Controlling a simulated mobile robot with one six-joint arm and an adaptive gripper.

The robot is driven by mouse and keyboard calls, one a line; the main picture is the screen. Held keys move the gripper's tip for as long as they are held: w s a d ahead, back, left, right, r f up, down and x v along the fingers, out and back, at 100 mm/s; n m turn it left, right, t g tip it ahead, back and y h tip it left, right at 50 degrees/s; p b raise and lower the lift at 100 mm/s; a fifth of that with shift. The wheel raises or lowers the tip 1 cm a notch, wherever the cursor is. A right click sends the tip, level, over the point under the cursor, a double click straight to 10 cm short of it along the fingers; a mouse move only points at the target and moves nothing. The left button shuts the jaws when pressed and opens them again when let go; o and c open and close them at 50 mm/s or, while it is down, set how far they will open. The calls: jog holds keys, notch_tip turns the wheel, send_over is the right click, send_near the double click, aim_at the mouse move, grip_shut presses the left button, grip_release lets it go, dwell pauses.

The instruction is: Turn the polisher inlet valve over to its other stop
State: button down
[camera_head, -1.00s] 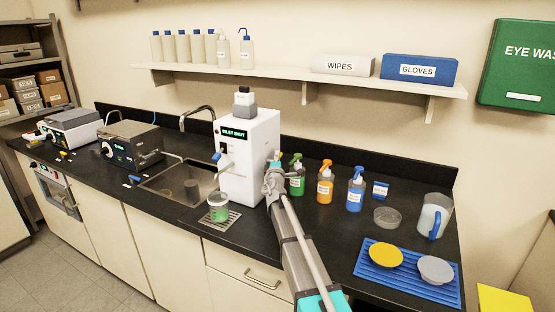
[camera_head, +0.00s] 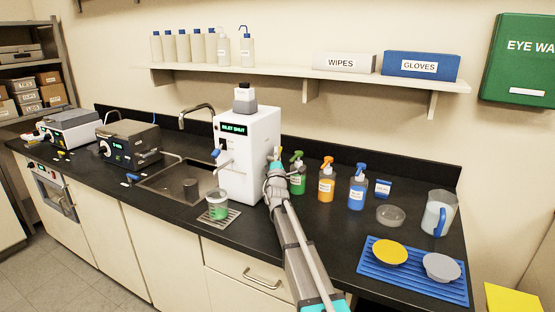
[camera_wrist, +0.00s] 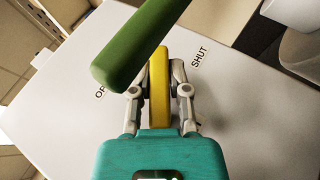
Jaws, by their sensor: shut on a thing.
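The polisher (camera_head: 247,155) is a white box on the counter; its display reads INLET SHUT. In the wrist view its white side panel (camera_wrist: 75,100) carries the word SHUT at the right and a partly hidden word starting "OP" at the left. The yellow valve handle (camera_wrist: 158,62) stands between these words. My gripper (camera_wrist: 159,92) is shut on it, one finger on each side. A dark green bar (camera_wrist: 145,42) crosses in front of the handle's upper end and hides part of it. In the head view my gripper (camera_head: 275,168) is at the polisher's right side; the handle is barely visible there.
Green, orange and blue spray bottles (camera_head: 326,185) stand right of my gripper. A beaker (camera_head: 217,203) stands at the polisher's front, next to the sink (camera_head: 160,183). A blue rack (camera_head: 375,282) with two discs and a jug (camera_head: 438,215) are at the right.

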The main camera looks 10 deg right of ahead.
jog(key=shift+d+r+n+t, duration=0.1)
jog(key=shift+n+t, duration=0.2)
jog(key=c, duration=0.6)
grip_release()
jog(key=shift+m+g+p, duration=0.5)
jog(key=shift+p, duration=0.05)
jog(key=shift+g+p, duration=0.3)
jog(key=shift+p, duration=0.15)
jog(key=shift+w+d+f+m+g+p, duration=0.1)
jog(key=shift+f+m+g+p, duration=0.1)
jog(key=shift+m+g+p, duration=0.35)
